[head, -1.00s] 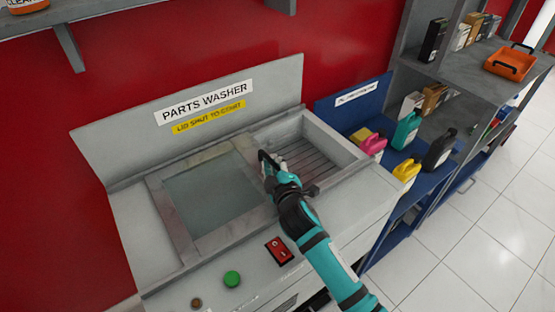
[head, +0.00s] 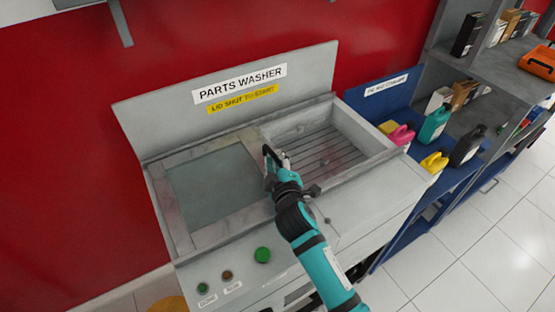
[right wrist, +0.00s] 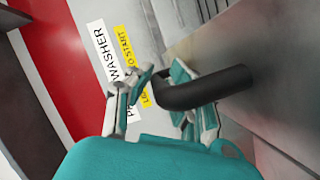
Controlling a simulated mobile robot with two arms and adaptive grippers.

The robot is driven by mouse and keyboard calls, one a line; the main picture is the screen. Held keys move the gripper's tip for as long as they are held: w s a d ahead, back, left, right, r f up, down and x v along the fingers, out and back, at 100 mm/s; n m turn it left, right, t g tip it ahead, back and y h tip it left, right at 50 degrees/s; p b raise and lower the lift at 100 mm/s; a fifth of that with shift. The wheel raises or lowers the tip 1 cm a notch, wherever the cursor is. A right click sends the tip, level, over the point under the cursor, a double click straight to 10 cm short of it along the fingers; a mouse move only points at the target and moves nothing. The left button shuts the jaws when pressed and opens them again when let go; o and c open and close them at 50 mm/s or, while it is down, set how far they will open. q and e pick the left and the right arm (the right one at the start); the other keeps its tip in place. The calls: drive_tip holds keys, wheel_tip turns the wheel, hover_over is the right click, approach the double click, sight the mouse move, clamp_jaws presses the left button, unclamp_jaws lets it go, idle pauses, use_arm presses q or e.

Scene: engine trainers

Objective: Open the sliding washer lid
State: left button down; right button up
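The parts washer's sliding lid (head: 184,242) has a pale frame around a grey-green window and lies flat over the left part of the washer top. The basin (head: 375,150) with a slatted floor is uncovered to its right. My right gripper (head: 273,158) is at the lid's right edge. The fingertip contact is partly hidden. My left gripper is not in view.
A green button (head: 262,255) and smaller buttons (head: 227,275) are on the washer's front. The back panel (head: 150,125) stands behind the lid. A blue bench (head: 395,195) with bottles and grey shelving (head: 490,85) are at the right.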

drive_tip(key=shift+s, duration=0.1)
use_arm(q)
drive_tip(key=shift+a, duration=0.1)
use_arm(e)
drive_tip(key=v, duration=1.1)
drive_tip(key=shift+s+d+r, duration=0.1)
drive_tip(key=shift+s+r, duration=0.05)
drive_tip(key=shift+s, duration=0.15)
